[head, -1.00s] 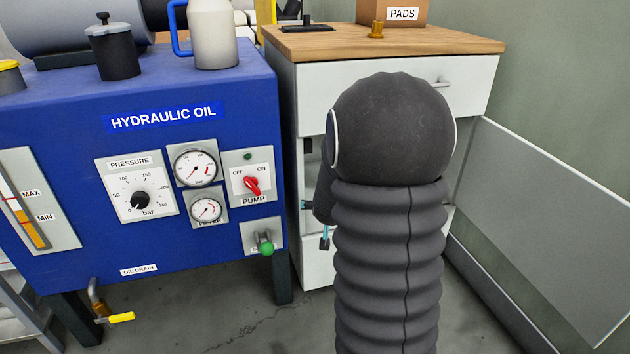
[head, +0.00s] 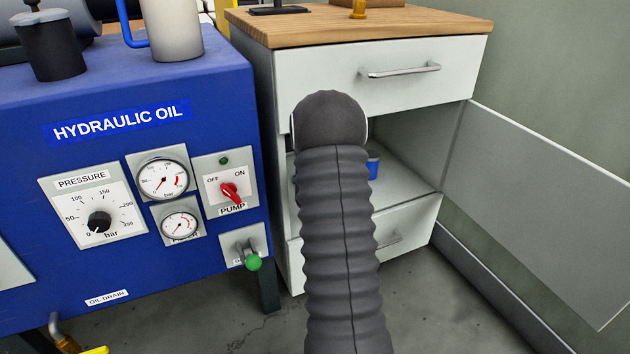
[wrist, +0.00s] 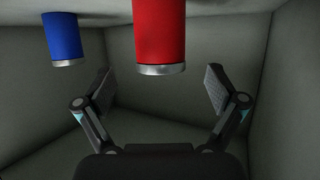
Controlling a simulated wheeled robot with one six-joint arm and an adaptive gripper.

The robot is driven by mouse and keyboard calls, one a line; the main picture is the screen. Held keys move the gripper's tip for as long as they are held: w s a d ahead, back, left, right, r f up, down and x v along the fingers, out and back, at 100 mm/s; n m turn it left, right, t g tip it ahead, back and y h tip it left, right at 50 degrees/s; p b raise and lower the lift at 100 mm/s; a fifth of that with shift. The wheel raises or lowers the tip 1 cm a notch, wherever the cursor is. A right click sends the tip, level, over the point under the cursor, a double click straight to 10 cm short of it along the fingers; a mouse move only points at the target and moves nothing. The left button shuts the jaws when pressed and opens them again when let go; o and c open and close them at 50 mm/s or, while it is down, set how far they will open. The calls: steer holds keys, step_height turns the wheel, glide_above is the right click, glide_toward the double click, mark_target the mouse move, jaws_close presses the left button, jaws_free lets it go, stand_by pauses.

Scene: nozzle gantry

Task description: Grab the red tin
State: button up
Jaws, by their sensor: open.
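In the wrist view the red tin (wrist: 160,35) is at the top centre, with a silver rim at its lower end. My gripper (wrist: 160,84) is open, its two fingers spread to either side below the tin. The tin lines up with the gap between them, and I see no contact. A blue tin (wrist: 62,38) is to the left of the red one. In the head view the blue tin (head: 374,168) shows inside the open cabinet (head: 425,135). My arm hides the red tin and my gripper there.
The cabinet door (head: 550,200) stands open at the right. A shut drawer (head: 400,72) is above the opening and another below. The blue hydraulic oil unit (head: 150,200) with its red pump switch (head: 231,192) stands close on the left. Cabinet walls surround my gripper.

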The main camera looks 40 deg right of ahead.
steer(key=shift+x, duration=2.95)
steer(key=c, duration=1.6)
steer(key=shift+o, duration=0.2)
steer(key=shift+r, duration=0.1)
